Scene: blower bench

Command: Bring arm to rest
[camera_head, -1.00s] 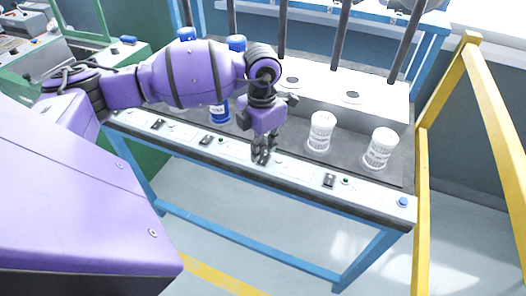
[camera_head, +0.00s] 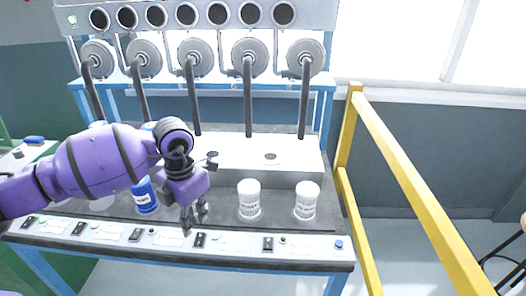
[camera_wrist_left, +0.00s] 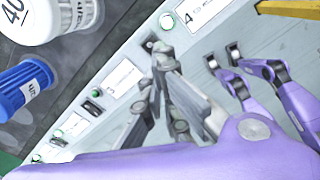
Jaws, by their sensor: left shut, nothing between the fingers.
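My left arm comes in from the left in the head view, and its left gripper (camera_head: 194,218) hangs over the front edge of the blower bench (camera_head: 325,252). The fingers are shut and hold nothing. They also show in the left wrist view (camera_wrist_left: 165,75), close above the bench's control strip. White canisters (camera_head: 249,200) and (camera_head: 307,201) stand upright to the right of the gripper, apart from it. A blue canister (camera_head: 145,196) stands just left of it, partly behind my arm. My right gripper is in neither view.
The control strip has several black switches (camera_head: 268,244) and green buttons. Grey hoses (camera_head: 248,100) run down from round blowers behind. A yellow rail (camera_head: 400,170) stands to the right of the bench. A green surface lies at the left. Floor beyond the bench front is only partly visible.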

